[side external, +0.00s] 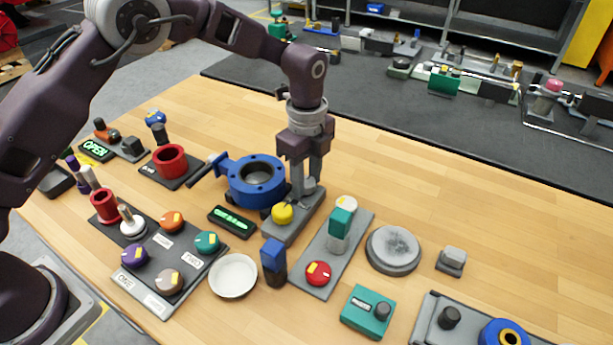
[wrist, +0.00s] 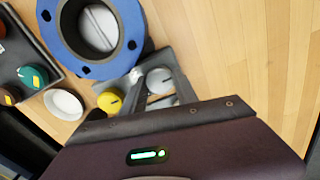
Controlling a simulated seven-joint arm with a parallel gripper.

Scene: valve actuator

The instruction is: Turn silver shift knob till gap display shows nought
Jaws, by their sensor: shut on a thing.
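A silver knob (side external: 309,186) stands at the far end of a grey plate (side external: 285,232), which also carries a yellow knob (side external: 282,213). My gripper (side external: 306,183) points straight down, its fingers shut on the silver knob and partly hiding it. In the wrist view the round silver top (wrist: 159,80) shows between the fingertips (wrist: 156,84), with the yellow knob (wrist: 109,101) to the left. A black display (side external: 232,221) with green characters lies left of the plate; its reading is too small to tell.
A blue flanged valve (side external: 245,188) stands close left of my gripper. A plate with a red knob (side external: 318,272) and green block (side external: 340,223) lies to the right. A white dish (side external: 233,276) and blue-topped block (side external: 273,257) are in front.

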